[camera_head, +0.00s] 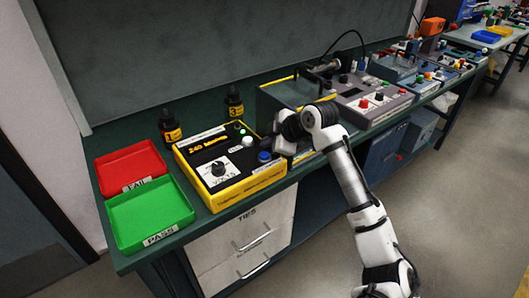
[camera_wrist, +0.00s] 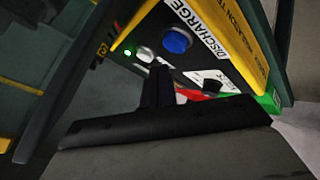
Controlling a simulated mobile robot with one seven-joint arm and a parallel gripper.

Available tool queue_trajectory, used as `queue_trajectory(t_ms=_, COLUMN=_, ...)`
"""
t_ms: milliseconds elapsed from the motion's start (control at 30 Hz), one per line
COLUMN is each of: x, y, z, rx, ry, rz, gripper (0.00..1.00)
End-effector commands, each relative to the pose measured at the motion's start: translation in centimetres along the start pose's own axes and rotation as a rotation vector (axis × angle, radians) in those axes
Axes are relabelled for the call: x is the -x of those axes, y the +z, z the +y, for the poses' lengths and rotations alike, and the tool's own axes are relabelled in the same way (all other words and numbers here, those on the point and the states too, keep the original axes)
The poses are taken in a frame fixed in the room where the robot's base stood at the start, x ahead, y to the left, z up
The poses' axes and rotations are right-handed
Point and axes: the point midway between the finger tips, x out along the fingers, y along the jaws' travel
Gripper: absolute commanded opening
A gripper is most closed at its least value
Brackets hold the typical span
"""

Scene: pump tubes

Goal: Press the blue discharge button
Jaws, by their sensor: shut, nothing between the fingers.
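The blue discharge button (camera_head: 264,156) sits on the black top of a yellow-edged tester box, near its right front corner. In the wrist view the blue button (camera_wrist: 177,41) stands beside a white label reading DISCHARGE (camera_wrist: 194,22). My gripper (camera_head: 281,146) is just right of the box in the head view, apart from the button as far as I can tell. In the wrist view my gripper's fingers (camera_wrist: 159,72) are shut and empty, pointing toward the panel just below the button. The fingertips are mostly hidden in the head view.
The tester box (camera_head: 220,165) also carries a white button (camera_head: 247,142) and a black dial (camera_head: 218,168). A red tray (camera_head: 130,168) and a green tray (camera_head: 150,212) lie at left. Two dark bottles stand behind. A clear yellow-edged enclosure and a grey console (camera_head: 372,104) stand at right.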

Motion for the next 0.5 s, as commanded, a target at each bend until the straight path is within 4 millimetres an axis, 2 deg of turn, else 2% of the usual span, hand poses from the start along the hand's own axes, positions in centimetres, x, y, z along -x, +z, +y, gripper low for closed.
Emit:
queue_trajectory(t_ms=300, x=2.5, y=-1.9, z=1.8, rx=0.000, ry=0.000, rz=0.001, gripper=0.00)
queue_trajectory(t_ms=500, x=2.7, y=-2.0, z=2.0, rx=0.000, ry=0.000, rz=0.000, gripper=0.00)
